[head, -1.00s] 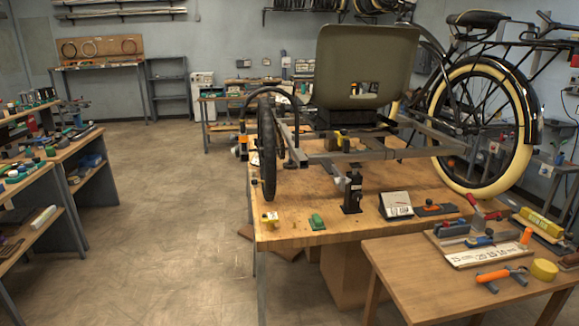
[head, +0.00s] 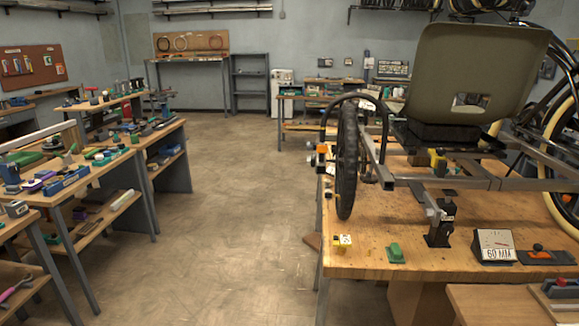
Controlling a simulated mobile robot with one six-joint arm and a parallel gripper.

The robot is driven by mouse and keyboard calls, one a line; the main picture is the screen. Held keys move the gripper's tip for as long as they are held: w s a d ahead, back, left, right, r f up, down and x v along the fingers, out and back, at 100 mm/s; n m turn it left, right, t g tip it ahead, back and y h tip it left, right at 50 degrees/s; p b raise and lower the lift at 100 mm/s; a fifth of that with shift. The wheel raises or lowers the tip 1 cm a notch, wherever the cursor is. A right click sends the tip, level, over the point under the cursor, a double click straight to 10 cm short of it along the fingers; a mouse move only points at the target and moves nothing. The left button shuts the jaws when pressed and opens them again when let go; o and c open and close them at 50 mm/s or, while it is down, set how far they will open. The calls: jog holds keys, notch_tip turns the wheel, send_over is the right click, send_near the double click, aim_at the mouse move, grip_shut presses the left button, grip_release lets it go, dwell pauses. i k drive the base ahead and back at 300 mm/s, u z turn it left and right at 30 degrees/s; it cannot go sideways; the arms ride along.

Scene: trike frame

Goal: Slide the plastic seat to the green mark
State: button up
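The olive-grey plastic seat (head: 468,70) is at the right of the head view, upright with a rectangular hole low in its back. It sits on a black base (head: 448,136) above the grey trike frame (head: 425,185). A yellow-and-black part (head: 438,160) shows just below the seat. I cannot make out a green mark on the frame. My gripper is not in view, and nothing of mine touches the seat.
Cluttered benches (head: 85,190) line the left. Open floor (head: 225,215) lies between.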

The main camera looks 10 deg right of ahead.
aim_at(502, 63)
jog(key=u, duration=0.5)
jog(key=i, duration=0.85)
jog(key=u, duration=0.35)
jog(key=i, duration=1.95)
jog(key=z, duration=0.45)
jog(key=i, duration=0.65)
jog(key=z, duration=0.25)
